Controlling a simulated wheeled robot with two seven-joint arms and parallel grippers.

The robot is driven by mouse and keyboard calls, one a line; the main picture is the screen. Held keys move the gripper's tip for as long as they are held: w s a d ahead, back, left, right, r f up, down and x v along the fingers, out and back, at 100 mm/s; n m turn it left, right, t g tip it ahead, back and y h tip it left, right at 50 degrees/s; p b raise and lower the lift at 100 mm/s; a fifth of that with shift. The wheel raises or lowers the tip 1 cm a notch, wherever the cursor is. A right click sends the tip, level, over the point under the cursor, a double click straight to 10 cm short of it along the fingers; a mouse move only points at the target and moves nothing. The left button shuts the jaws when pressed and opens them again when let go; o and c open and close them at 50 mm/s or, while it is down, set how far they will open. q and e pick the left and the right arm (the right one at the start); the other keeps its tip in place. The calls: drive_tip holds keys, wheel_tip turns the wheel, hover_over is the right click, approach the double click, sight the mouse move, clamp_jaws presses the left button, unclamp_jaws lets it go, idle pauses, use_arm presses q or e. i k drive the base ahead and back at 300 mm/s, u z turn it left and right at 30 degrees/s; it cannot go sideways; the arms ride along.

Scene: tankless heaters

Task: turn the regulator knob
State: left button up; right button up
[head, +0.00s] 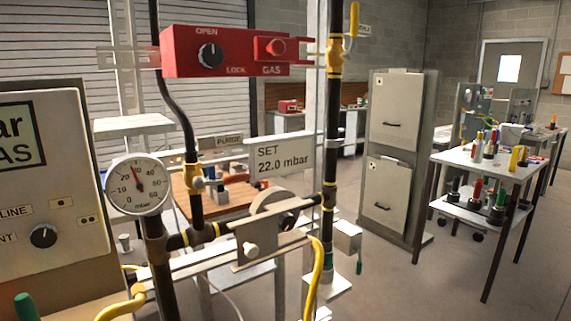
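A round pale regulator (272,208) sits on the pipework in the lower middle, with a dark part at its right side. A small pale knob (250,249) sticks out of the plate below it; I cannot tell which of these turns. A round white mbar gauge (138,185) stands to the left, its red needle pointing up and slightly left. A white sign (281,160) above the regulator reads SET 22.0 mbar. Neither of my grippers is in view.
A red gas box (222,52) with a black OPEN/LOCK knob (210,55) spans the pipes above. A grey panel (42,180) with a black knob (43,236) stands left. Yellow hoses (318,275) hang low. A cabinet (395,150) and cluttered tables stand right, with bare floor between.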

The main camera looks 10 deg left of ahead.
sight(287, 221)
drive_tip(key=u, duration=0.05)
drive_tip(key=k, duration=1.05)
drive_tip(key=z, duration=1.15)
drive_tip(key=i, duration=1.35)
drive_tip(key=u, duration=0.85)
